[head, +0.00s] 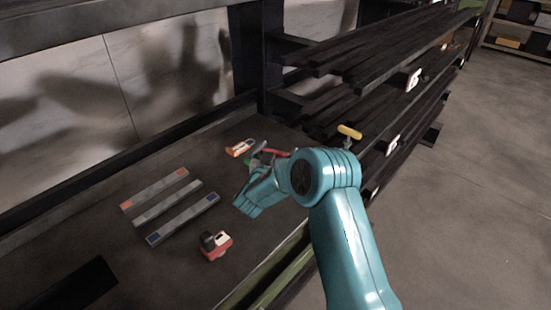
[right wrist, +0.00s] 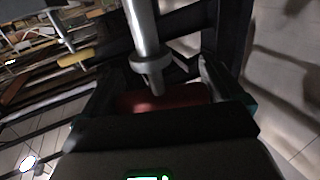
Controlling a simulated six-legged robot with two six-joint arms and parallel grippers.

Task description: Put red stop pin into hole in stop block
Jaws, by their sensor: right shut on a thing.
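The red stop pin has a red crossbar handle (right wrist: 165,97) and a grey metal shaft with a collar (right wrist: 147,40). My right gripper (head: 266,154) is shut on the red handle, and the shaft runs toward the top of the right wrist view. In the head view a red bar (head: 277,152) shows at the fingers, partly hidden by my teal wrist. I cannot make out the stop block or its hole, nor whether the shaft touches anything. My left gripper is not in view.
A yellow-handled pin (head: 349,131) stands right of the gripper. An orange-and-white item (head: 240,147) lies beyond it on the dark tabletop. Several grey bars (head: 168,202) and a red-and-black item (head: 214,245) lie left. Dark shelves (head: 375,60) stand behind.

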